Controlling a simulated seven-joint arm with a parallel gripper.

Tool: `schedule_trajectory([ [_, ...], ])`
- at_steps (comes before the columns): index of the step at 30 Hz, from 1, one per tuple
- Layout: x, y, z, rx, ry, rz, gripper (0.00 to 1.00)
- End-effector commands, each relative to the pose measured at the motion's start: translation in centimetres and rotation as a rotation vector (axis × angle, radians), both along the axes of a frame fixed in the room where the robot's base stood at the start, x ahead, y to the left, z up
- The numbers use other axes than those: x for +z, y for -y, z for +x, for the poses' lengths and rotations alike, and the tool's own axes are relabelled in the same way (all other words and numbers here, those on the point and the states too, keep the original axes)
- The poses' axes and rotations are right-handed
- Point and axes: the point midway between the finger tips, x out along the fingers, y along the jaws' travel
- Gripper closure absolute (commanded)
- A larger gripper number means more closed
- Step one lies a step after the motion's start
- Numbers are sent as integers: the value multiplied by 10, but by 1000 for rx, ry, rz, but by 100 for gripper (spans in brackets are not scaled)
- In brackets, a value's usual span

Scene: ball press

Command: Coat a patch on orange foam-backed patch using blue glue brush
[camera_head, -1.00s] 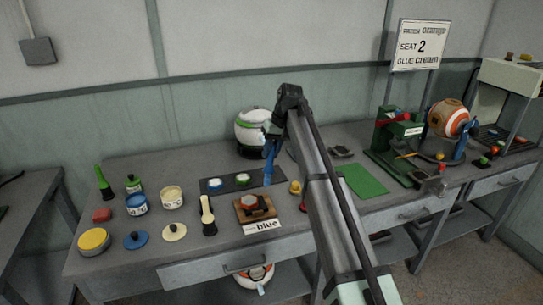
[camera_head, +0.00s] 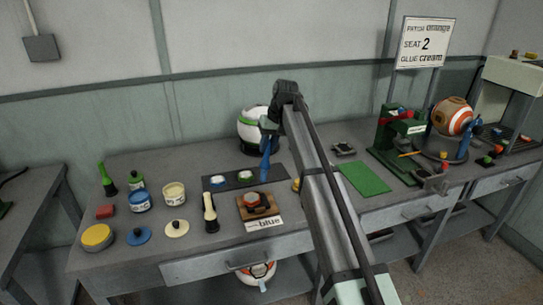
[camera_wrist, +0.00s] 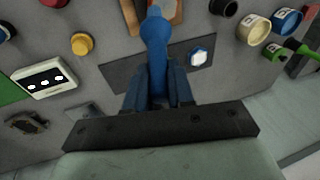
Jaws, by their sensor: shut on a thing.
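My gripper (camera_head: 267,128) is shut on the blue glue brush (camera_head: 265,167), which hangs bristle end down above the right part of the dark mat. In the wrist view the blue brush (camera_wrist: 157,48) stands between the fingers and points to the top edge; its tip is cut off or hard to see. A patch with a reddish-orange edge (camera_head: 254,199) sits on a wooden block (camera_head: 245,212), in front of the brush and apart from it. I cannot make out glue on the patch. A card reading "blue" (camera_head: 263,224) lies before the block.
Blue and cream pots, lids and a cream brush (camera_head: 210,213) stand left. A sign (camera_head: 423,41) reads orange, seat 2, glue cream. A green press (camera_head: 395,140) stands right.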

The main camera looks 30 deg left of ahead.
Motion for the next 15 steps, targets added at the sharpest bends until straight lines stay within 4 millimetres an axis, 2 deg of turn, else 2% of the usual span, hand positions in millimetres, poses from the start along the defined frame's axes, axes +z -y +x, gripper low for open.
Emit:
schedule_trajectory([
  [1, 1, -11, 2, 1, 0, 0, 100],
  [4, -1, -20, 0, 1, 0, 0, 100],
  [15, -28, -19, -1, -1, -1, -1, 100],
])
